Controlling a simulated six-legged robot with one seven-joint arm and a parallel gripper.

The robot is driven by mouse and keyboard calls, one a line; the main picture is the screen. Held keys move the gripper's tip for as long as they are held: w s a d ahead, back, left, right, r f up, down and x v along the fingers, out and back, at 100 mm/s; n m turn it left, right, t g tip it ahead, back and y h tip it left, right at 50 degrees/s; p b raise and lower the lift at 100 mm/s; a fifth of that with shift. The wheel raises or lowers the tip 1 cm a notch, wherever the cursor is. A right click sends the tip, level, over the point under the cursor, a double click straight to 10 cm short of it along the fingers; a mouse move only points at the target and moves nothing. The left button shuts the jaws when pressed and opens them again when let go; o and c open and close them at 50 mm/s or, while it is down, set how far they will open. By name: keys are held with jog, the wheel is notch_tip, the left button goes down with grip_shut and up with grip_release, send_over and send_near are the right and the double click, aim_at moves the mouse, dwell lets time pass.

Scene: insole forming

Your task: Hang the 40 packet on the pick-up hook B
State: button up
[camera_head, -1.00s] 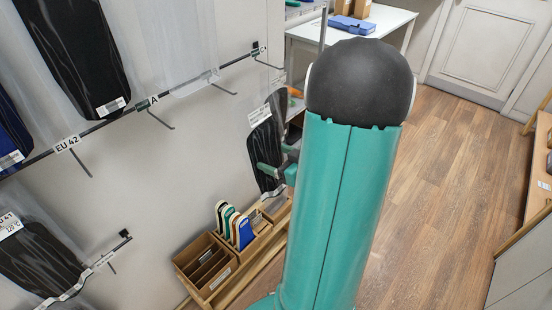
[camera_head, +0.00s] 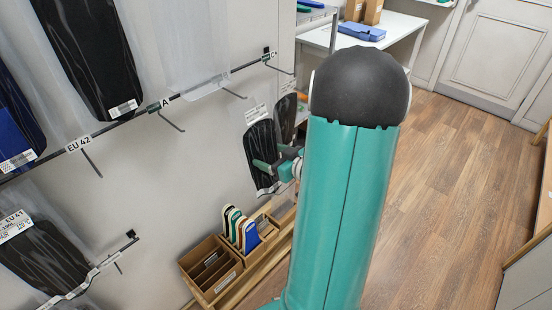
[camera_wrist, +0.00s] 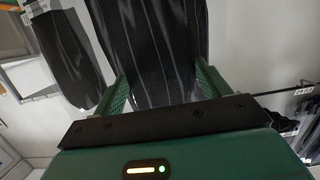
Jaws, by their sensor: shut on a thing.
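My gripper (camera_head: 272,168) is shut on a black packet (camera_head: 259,143) with a white label at its top, which hangs upright just right of the wall rail. In the wrist view the packet (camera_wrist: 155,45) sits between my two green fingers (camera_wrist: 162,85). Its printed size cannot be read. A bare hook (camera_head: 235,94) sticks out from the rail between the tags A (camera_head: 165,103) and C (camera_head: 267,57); no letter B can be read on it. My gripper is below and to the right of this hook, with the packet apart from it.
Another dark packet (camera_head: 286,115) hangs behind the held one; it also shows in the wrist view (camera_wrist: 68,50). A wooden box with upright coloured insoles (camera_head: 240,230) stands low below my gripper. Black packets (camera_head: 92,55) hang at the left. A white table (camera_head: 385,36) stands behind.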

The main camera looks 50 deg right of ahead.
jog(key=shift+r+x, duration=0.15)
jog(key=shift+x, duration=0.65)
jog(key=shift+r+x, duration=0.15)
jog(key=shift+x, duration=0.7)
jog(key=shift+w+f, duration=0.5)
jog(key=shift+w, duration=0.15)
jog(key=o, duration=1.1)
jog(key=v, duration=1.3)
jog(key=shift+s+a+r, duration=0.1)
jog(key=shift+s+r, duration=0.05)
jog(key=shift+s, duration=0.25)
jog(key=shift+w, duration=0.1)
